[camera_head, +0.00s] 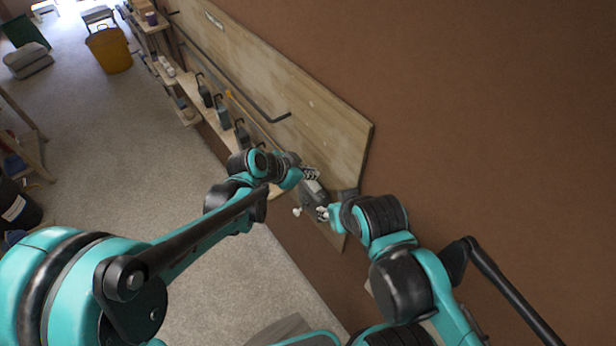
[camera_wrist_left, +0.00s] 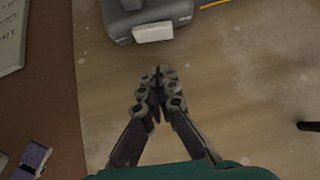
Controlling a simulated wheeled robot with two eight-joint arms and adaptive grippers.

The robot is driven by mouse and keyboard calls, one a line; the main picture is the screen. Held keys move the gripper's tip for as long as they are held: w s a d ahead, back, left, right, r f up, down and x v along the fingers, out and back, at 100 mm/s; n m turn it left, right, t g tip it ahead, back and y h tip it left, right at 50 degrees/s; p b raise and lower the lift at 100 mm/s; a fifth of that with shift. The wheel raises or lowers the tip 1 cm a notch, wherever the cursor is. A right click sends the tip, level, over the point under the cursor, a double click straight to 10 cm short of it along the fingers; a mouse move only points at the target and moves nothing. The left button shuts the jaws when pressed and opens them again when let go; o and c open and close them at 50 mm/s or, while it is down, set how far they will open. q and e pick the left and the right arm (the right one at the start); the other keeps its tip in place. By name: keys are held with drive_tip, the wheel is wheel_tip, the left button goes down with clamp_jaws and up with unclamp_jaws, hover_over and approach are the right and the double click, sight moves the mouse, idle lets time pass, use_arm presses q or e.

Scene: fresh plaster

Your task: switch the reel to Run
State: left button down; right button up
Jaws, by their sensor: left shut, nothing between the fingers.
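A dark grey housing, which looks like the reel (camera_head: 314,191), is against the wooden board between my two grippers. In the left wrist view, a dark grey housing (camera_wrist_left: 125,18) with a pale block (camera_wrist_left: 152,32) on its near edge is at the top. My left gripper (camera_head: 311,173) is shut and empty, at the upper side of the reel. In the left wrist view its fingertips (camera_wrist_left: 158,76) are together, short of the pale block. My right gripper (camera_head: 323,213) is at the reel's lower side; its fingers are too small to read. I cannot make out any Run marking.
The wooden board (camera_head: 270,75) is on a brown wall, with a long dark rail and a shelf of dark bottles (camera_head: 222,115). In the left wrist view, a dark peg (camera_wrist_left: 308,126) sticks out at the right. A yellow bucket (camera_head: 108,50) stands far off on open floor.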

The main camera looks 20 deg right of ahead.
use_arm(q)
drive_tip(key=v, duration=1)
drive_tip(key=shift+w+a+f, duration=0.2)
drive_tip(key=shift+a, duration=0.05)
use_arm(e)
drive_tip(key=shift+a+f, duration=0.1)
drive_tip(key=shift+f, duration=0.05)
